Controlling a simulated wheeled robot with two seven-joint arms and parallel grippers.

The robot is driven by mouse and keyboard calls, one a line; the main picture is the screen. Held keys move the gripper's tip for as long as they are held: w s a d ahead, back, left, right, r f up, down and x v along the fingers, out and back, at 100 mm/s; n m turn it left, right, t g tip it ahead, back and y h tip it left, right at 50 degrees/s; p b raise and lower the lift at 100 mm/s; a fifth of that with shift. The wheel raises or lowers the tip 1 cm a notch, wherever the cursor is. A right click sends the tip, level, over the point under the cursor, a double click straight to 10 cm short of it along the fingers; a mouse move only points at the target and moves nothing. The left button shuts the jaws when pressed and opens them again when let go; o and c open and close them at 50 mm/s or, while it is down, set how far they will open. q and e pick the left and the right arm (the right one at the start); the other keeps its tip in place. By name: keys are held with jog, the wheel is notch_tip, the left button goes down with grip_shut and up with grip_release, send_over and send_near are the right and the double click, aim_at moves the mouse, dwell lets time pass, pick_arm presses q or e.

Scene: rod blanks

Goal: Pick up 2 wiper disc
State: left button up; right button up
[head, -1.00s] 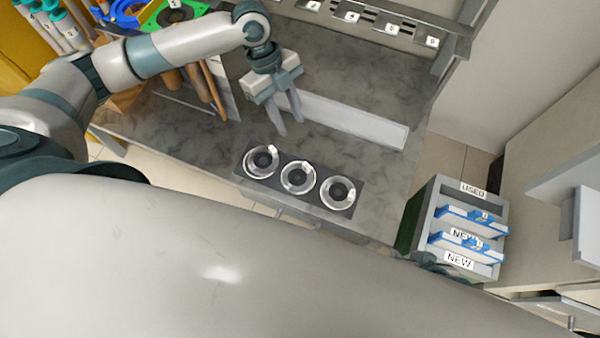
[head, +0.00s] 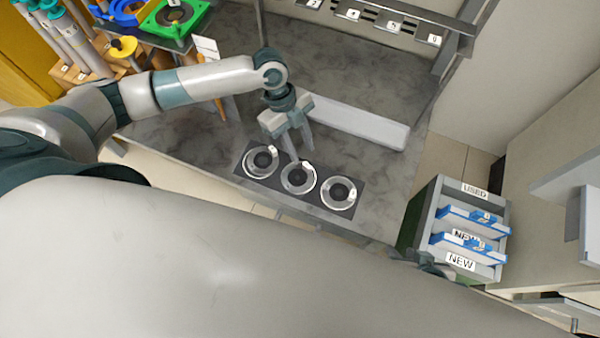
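Three clear, ring-shaped discs with dark centres lie in a row on a dark plate (head: 240,170) on the workbench: the left disc (head: 249,168), the middle disc (head: 287,187) and the right disc (head: 327,199). I cannot read a number on them. My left gripper (head: 301,154) points down just above and behind the middle disc. Its two fingers are apart with nothing between them; I cannot tell whether it touches the disc. A small part of my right gripper (head: 430,264) shows beside the rack; its fingers cannot be made out.
A rack (head: 425,210) labelled USED and NEW, with blue-edged trays (head: 470,247), stands at right. A long white block (head: 355,122) lies behind my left gripper. A numbered rail (head: 385,22) runs at the back. A green frame (head: 178,18) and a yellow-topped part (head: 123,46) are upper left.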

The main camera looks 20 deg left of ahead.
aim_at(307, 165)
pick_arm(q)
jog(key=shift+f, duration=0.1)
jog(key=shift+x, duration=2.55)
jog(key=shift+s+d, duration=0.1)
grip_shut()
